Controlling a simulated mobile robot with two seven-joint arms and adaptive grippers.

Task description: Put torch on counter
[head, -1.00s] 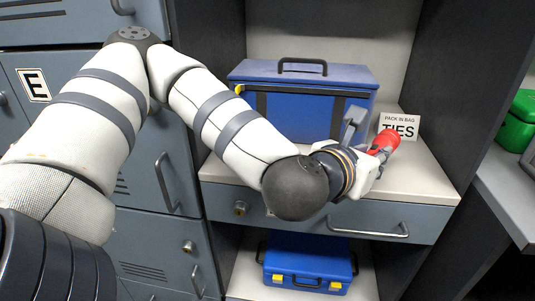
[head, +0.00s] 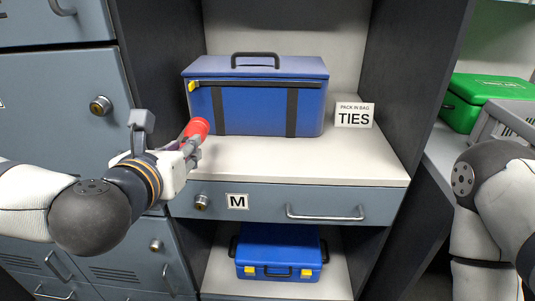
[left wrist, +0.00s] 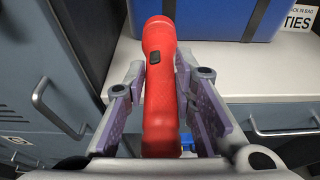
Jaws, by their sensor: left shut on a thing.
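The red torch (head: 197,127) is held in my left gripper (head: 189,147), at the left end of the white-topped counter (head: 300,162). The left wrist view shows the torch (left wrist: 160,70) between the two purple-padded fingers, its wider head pointing away from me and a black switch on top. I cannot tell whether the torch touches the surface. In the head view the fingers hide its rear part. Part of my right arm shows at the right edge; its gripper is out of view.
A blue bag (head: 258,105) stands at the counter's back, left of a "TIES" sign (head: 354,115). The counter's front and right are clear. A drawer (head: 260,205) is below, with a blue case (head: 278,252) underneath. Grey lockers (head: 60,90) stand left; a green box (head: 485,95) is right.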

